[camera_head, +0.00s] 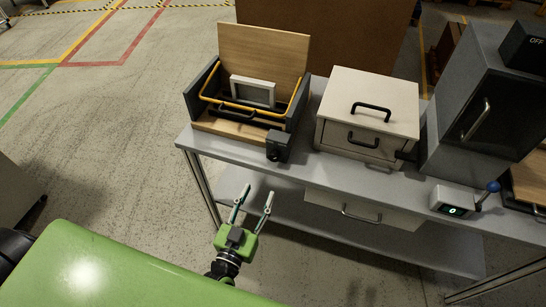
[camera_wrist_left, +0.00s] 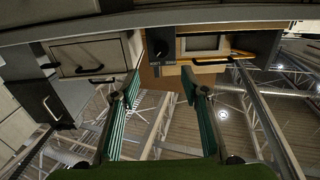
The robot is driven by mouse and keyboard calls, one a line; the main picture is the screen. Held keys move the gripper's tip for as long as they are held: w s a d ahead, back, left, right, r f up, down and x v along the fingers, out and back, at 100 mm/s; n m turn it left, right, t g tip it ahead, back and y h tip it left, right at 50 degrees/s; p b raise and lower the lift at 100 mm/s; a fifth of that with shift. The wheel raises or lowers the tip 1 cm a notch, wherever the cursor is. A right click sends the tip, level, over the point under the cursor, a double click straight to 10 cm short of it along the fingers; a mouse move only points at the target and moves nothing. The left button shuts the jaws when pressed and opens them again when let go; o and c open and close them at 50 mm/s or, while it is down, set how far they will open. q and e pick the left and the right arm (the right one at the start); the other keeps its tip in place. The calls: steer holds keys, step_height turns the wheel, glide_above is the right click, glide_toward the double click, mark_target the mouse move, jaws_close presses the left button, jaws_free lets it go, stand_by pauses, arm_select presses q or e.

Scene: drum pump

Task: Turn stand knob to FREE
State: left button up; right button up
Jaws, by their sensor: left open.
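The stand (camera_head: 246,82) is a wooden and dark grey holder with a tall back board, at the left end of the table. A small black box with the stand knob (camera_head: 279,146) sits at its front right corner. My left gripper (camera_head: 257,191) is open and empty, in front of and below the table edge, apart from the knob. Its two green fingers also show in the left wrist view (camera_wrist_left: 160,82). My right gripper is out of view.
The grey table (camera_head: 310,168) has a drawer (camera_head: 365,210) under it. A beige box (camera_head: 367,115) with black handles stands right of the stand. Further right are a dark cabinet (camera_head: 480,105) and a small device with a blue-knobbed lever (camera_head: 455,205).

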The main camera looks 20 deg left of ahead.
arm_select(q)
steer(key=w, duration=0.1)
glide_toward(273, 159)
steer(key=w, duration=0.4)
steer(key=w+p, duration=0.1)
steer(key=w, duration=0.3)
steer(key=shift+d, duration=0.15)
steer(key=shift+w+f, duration=0.1)
steer(key=shift+w, duration=0.5)
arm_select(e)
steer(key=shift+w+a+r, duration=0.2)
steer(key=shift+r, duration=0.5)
arm_select(q)
steer(key=c, duration=1.1)
